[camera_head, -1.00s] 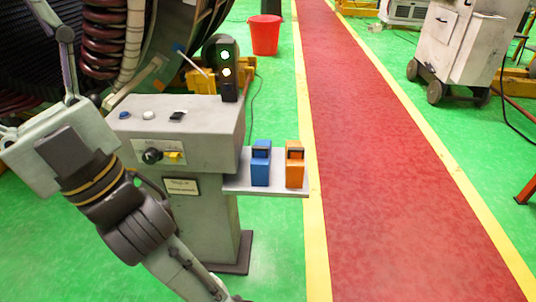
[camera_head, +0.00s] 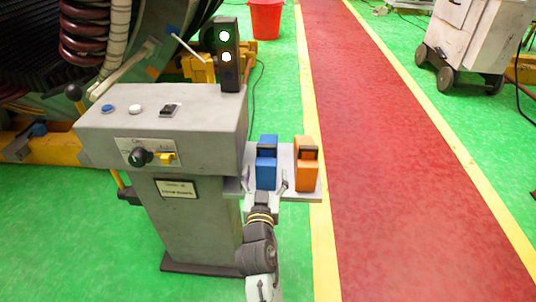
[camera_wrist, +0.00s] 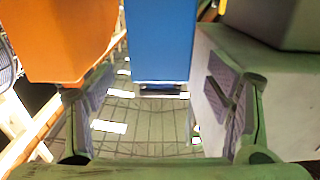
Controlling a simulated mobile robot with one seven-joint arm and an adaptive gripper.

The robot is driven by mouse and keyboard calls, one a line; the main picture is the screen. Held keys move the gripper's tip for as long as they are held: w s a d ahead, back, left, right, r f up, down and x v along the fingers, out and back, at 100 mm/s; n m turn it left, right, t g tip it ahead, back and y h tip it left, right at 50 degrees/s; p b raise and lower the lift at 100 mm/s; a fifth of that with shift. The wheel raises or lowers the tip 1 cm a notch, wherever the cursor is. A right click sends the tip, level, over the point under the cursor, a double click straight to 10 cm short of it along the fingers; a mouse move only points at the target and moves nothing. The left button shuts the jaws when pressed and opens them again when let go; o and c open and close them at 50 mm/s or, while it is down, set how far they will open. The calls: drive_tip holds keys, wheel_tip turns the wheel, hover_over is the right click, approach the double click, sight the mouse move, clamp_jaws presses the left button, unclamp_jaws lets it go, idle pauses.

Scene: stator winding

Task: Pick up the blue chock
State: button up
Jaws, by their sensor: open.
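The blue chock (camera_head: 266,165) stands upright on the small grey shelf (camera_head: 313,197) at the side of the control cabinet. An orange chock (camera_head: 306,165) stands to its right in the head view. My gripper (camera_head: 264,187) is at the shelf's front edge, low in front of the blue chock, with its fingers spread. In the wrist view, my open gripper (camera_wrist: 165,105) has one finger on each side, and the blue chock (camera_wrist: 161,40) hangs into the gap from the top. The orange chock (camera_wrist: 68,40) is by the left finger. I cannot tell whether either finger touches anything.
The grey control cabinet (camera_head: 160,110), with knobs, buttons and a signal light (camera_head: 228,55), stands directly left of the shelf. A red bucket (camera_head: 266,18) and a white wheeled cabinet (camera_head: 468,45) are farther back. The red walkway (camera_head: 400,200) on the right is clear.

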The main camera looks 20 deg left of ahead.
sight(267, 154)
drive_tip(key=p+x, duration=0.1)
drive_tip(key=x, duration=0.3)
drive_tip(key=shift+w+a+r+p, duration=0.2)
drive_tip(key=shift+w+p, duration=0.15)
drive_tip(key=shift+w, duration=0.05)
drive_tip(key=x, duration=0.1)
drive_tip(key=p+x, duration=0.1)
drive_tip(key=x, duration=0.1)
drive_tip(key=p+x, duration=0.1)
drive_tip(key=shift+w+f, duration=0.15)
drive_tip(key=shift+f, duration=0.2)
drive_tip(key=c, duration=1.1)
drive_tip(key=shift+r, duration=0.1)
